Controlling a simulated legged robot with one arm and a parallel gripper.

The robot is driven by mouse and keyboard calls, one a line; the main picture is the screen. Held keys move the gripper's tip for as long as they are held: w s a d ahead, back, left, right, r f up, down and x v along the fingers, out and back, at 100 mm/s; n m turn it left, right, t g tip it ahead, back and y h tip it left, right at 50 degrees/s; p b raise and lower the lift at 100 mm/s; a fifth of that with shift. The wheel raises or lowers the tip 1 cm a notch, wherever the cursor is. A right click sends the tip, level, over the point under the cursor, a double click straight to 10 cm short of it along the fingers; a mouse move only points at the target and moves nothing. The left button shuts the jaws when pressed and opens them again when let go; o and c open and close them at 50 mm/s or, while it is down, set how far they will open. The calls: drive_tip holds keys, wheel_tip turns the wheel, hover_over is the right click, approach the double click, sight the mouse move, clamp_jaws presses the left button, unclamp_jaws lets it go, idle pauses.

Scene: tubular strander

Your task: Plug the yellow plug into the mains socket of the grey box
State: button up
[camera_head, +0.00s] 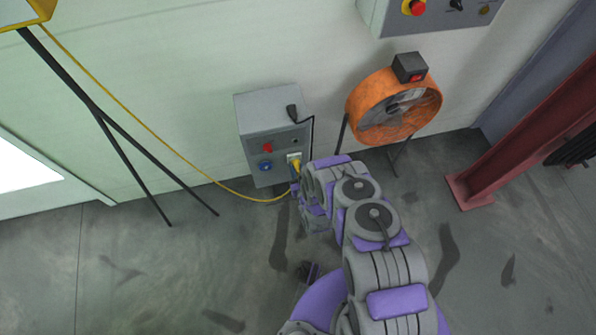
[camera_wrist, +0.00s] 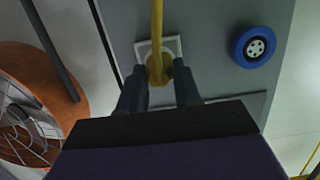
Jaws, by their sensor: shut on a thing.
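The grey box (camera_head: 262,115) stands against the wall, with a red and a blue round fitting on its front. Its pale square mains socket (camera_head: 294,157) is at the lower right of that face. The socket frame (camera_wrist: 142,49) also shows in the wrist view. The yellow plug (camera_head: 296,167) is at the socket, with its yellow cable (camera_wrist: 157,25) running from it. My gripper (camera_wrist: 160,84) is shut on the plug (camera_wrist: 158,68), one dark finger on each side. The plug overlaps the socket; I cannot tell how deep it sits.
A blue round socket (camera_wrist: 254,47) is beside the mains socket. An orange fan (camera_head: 370,108) stands to the right of the box. The yellow cable runs left to a yellow thing on a dark stand (camera_head: 105,118). A red steel column (camera_head: 520,140) is further right.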

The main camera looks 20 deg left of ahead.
drive_tip(key=shift+w+a, duration=0.2)
drive_tip(key=shift+w, duration=0.1)
drive_tip(key=o, duration=1.1)
drive_tip(key=shift+o, duration=0.2)
